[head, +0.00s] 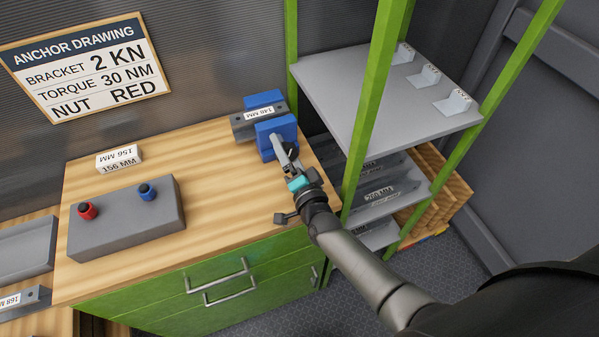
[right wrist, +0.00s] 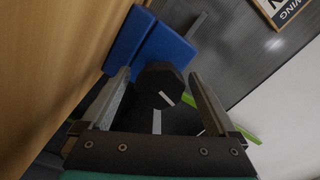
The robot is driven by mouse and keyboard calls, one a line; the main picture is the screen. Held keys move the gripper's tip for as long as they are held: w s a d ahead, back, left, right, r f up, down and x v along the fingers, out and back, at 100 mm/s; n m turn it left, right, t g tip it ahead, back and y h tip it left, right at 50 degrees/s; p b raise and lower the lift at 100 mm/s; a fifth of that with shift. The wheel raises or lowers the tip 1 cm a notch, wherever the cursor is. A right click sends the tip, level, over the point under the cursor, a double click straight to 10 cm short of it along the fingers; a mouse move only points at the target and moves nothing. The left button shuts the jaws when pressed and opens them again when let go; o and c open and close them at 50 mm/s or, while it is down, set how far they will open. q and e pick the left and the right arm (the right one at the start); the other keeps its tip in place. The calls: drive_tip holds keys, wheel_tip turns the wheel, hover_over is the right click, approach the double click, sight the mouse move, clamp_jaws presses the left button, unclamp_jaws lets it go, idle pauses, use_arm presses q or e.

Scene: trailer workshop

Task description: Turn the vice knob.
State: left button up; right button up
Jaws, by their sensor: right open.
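The blue vice (head: 275,137) stands at the right end of the wooden bench top and holds a grey part labelled 148 MM (head: 244,126) between its jaws. The vice also shows in the right wrist view (right wrist: 165,50). Its dark faceted knob (right wrist: 157,82) has a pale line on its face and lies between the two fingers in that view. My right gripper (head: 287,150) is open at the near side of the vice. In the right wrist view its fingers (right wrist: 158,76) flank the knob with gaps; contact does not show. In the head view the gripper largely hides the knob.
A grey box (head: 125,222) with a red and a blue button sits on the bench (head: 215,190), beside a white 156 MM block (head: 119,159). A green-posted shelf rack (head: 370,90) stands close right of the vice. The bench middle is clear.

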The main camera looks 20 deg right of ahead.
drive_tip(key=s, duration=1.4)
drive_tip(key=shift+s+d+p, duration=0.2)
drive_tip(key=shift+d+p, duration=0.05)
drive_tip(key=shift+p, duration=0.2)
drive_tip(key=shift+a, duration=0.1)
